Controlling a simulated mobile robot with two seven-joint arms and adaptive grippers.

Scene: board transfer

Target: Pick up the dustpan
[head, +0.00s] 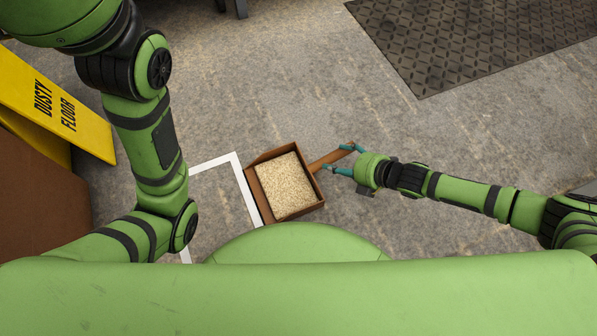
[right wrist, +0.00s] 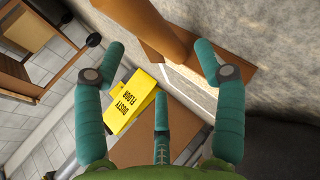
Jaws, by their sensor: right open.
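The brown dustpan (head: 314,196) lies on the floor at the middle of the head view, filled with pale grainy material (head: 285,185). Its wooden handle (head: 328,161) points up and right. My right gripper (head: 339,158) is open at the handle's end, with teal fingers on either side of it. In the right wrist view the handle (right wrist: 153,22) runs between and beyond the open fingers (right wrist: 160,50); I cannot tell whether any finger touches it. The pan (right wrist: 232,88) shows partly behind. My left arm is in the head view, but its gripper is not.
A white line (head: 240,180) marks the floor left of the dustpan, partly hidden by my left arm. A yellow "DUSTY FLOOR" sign (head: 85,118) stands at the left by a brown surface (head: 40,205). A dark mat (head: 470,40) lies at upper right. The floor above the dustpan is clear.

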